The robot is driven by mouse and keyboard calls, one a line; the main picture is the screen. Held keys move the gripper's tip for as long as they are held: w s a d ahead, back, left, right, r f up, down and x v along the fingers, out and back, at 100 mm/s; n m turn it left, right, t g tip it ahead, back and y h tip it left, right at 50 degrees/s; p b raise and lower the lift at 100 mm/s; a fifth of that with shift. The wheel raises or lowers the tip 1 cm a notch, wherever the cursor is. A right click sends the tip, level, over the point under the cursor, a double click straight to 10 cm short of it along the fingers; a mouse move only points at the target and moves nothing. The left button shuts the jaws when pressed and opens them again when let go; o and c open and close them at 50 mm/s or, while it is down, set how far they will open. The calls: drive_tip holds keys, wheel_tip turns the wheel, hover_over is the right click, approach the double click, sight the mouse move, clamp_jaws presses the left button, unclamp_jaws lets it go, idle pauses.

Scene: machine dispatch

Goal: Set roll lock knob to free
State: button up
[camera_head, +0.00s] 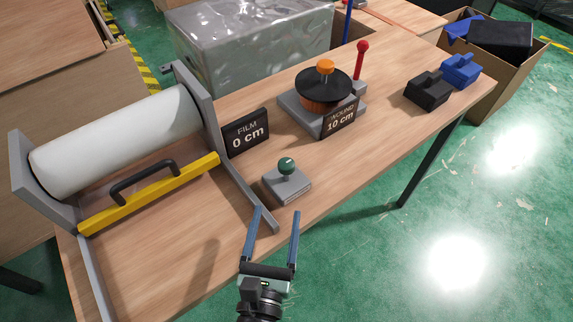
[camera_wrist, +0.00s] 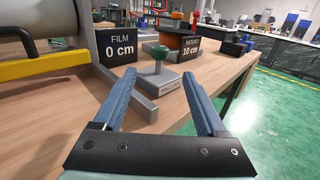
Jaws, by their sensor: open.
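The roll lock knob (camera_head: 287,166) is a small green knob on a square grey base (camera_head: 288,186) on the wooden table, right of the film roll frame. In the wrist view the green knob (camera_wrist: 159,54) stands upright on its grey base (camera_wrist: 158,80), ahead of and between my fingers. Lettering on the base's front is too small to read, so I cannot tell its setting. My gripper (camera_head: 275,210) is open and empty, in front of the knob and apart from it; it also shows in the wrist view (camera_wrist: 160,85).
A white film roll (camera_head: 120,140) sits in a grey frame with a yellow bar (camera_head: 150,195) at left. A "FILM 0 cm" sign (camera_head: 246,133) and an orange winder (camera_head: 325,88) with a "10 cm" sign stand behind. Black (camera_head: 428,91) and blue (camera_head: 461,71) blocks lie right.

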sight(285, 172)
drive_tip(key=w, duration=0.4)
drive_tip(key=w+d+p, duration=0.1)
drive_tip(key=w, duration=0.3)
drive_tip(key=w+d+p, duration=0.1)
drive_tip(key=w, duration=0.3)
drive_tip(key=shift+w, duration=0.35)
clamp_jaws()
